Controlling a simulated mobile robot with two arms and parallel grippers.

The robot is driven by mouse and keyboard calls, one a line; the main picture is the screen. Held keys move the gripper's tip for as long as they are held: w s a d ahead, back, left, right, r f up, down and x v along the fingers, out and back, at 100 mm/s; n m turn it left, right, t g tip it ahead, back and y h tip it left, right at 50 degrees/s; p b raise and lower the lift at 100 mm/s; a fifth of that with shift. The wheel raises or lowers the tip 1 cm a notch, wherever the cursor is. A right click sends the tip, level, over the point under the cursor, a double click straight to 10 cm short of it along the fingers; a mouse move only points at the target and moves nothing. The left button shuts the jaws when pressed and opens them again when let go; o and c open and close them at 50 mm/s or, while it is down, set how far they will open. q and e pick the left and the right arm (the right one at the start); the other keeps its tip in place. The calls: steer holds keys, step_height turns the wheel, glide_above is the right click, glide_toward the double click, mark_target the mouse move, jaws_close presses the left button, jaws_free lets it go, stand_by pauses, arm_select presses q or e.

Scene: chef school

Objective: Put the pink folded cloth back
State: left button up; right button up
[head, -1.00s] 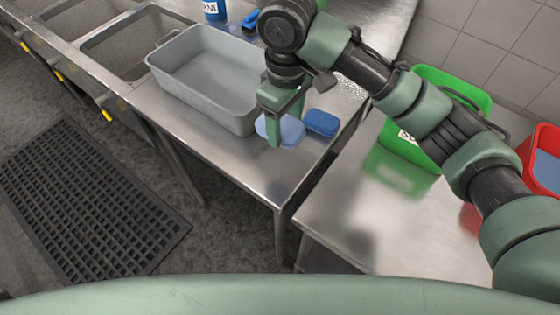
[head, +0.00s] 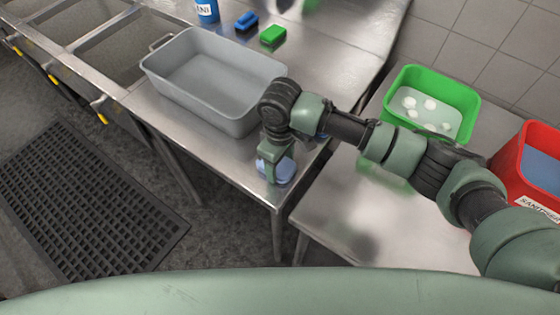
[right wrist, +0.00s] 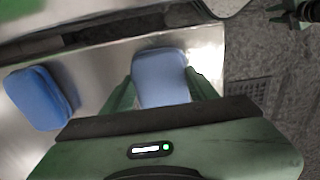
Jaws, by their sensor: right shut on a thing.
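No pink cloth shows in these views. A light blue folded cloth (head: 284,172) is at the near corner of the steel counter. My right gripper (head: 271,168) is over it with its fingers pointing down, shut on it. In the right wrist view the light blue cloth (right wrist: 160,76) sits between the two fingers of the right gripper (right wrist: 163,92). Whether it touches the counter I cannot tell. A darker blue folded cloth (right wrist: 38,98) lies apart from it on the counter; my arm mostly hides it in the head view.
A grey pan (head: 215,115) stands left of my arm, beside the sinks (head: 110,50). A green tub (head: 455,97) with foamy water and a red tub (head: 515,160) stand on the right table. A green sponge (head: 273,35) and a blue bottle (head: 207,10) are at the back.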

mark_target(280, 166)
steer(key=shift+f, duration=0.1)
steer(key=o, duration=1.2)
step_height(280, 166, up, 12)
steer(key=b, duration=0.2)
steer(key=shift+b, duration=0.35)
